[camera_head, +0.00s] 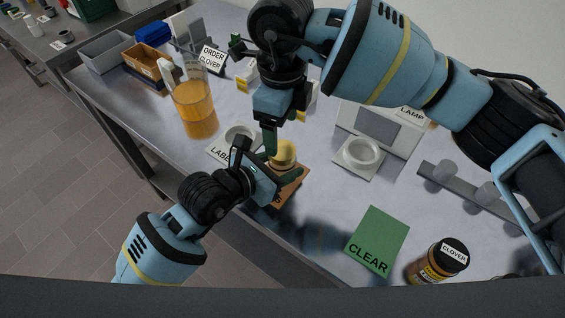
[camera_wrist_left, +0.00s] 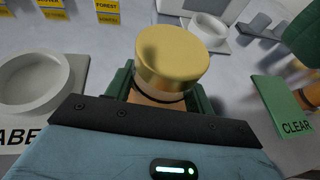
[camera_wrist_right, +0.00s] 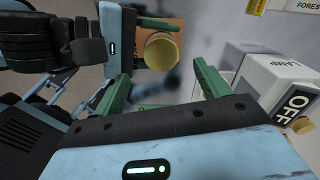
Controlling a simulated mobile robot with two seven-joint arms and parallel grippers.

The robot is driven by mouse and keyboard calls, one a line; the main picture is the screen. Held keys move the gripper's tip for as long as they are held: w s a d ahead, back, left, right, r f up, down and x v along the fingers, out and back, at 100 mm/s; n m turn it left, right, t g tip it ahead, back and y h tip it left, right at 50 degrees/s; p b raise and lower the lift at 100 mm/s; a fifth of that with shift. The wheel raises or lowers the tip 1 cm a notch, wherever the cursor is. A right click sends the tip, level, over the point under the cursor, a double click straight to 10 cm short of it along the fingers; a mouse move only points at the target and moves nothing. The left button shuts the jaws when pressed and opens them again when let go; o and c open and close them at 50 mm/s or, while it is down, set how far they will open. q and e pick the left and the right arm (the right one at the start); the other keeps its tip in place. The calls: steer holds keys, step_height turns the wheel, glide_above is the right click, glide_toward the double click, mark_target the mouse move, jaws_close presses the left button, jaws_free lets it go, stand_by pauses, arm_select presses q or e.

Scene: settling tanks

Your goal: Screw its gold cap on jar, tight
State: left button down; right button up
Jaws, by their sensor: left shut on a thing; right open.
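The gold cap (camera_head: 283,152) sits on top of the jar; the left wrist view shows the cap (camera_wrist_left: 173,56) large, with a strip of the tan jar (camera_wrist_left: 158,99) under it. I cannot tell how tightly it is seated. My left gripper (camera_head: 281,176) is shut on the jar below the cap, over an orange mat (camera_head: 290,196). My right gripper (camera_head: 271,139) is open and empty, pointing down just above and beside the cap. In the right wrist view the cap (camera_wrist_right: 161,50) lies beyond its open fingers (camera_wrist_right: 163,86).
A label dish (camera_head: 238,135) and a tumbler of orange liquid (camera_head: 196,110) stand to the left. A white dish (camera_head: 362,154) and lamp box (camera_head: 385,126) are to the right. A green CLEAR card (camera_head: 378,238) and a clover jar (camera_head: 436,262) are at the lower right.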

step_height(320, 180, up, 6)
steer(key=shift+d, duration=0.15)
steer(key=shift+w, duration=0.1)
arm_select(q)
steer(key=shift+c, duration=2.4)
jaws_free()
steer(key=shift+v, duration=3.9)
arm_select(e)
steer(key=shift+r, duration=0.2)
